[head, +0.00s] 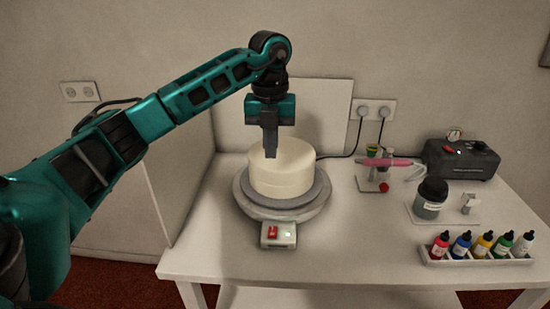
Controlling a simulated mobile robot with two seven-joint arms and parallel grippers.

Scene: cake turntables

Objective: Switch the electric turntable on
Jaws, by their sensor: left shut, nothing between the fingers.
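The electric turntable (245,206) is a grey round stand on the white table, with a pale cream cake (296,182) on top. A small light box at its front carries a red rocker switch (272,232) and a small greenish spot beside it. My left gripper (270,156) points down in front of the cake's upper part in the picture; its fingers are together and hold nothing. I cannot tell whether the fingertips touch the cake. The gripper is above and behind the switch in the picture. My right gripper is not in view.
A rack of colour bottles (478,260) stands at the right front. Behind it are a dark jar (430,198), a pink airbrush (388,162) on a stand and a dark compressor (462,160). A white panel stands behind the cake. The table's left front is clear.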

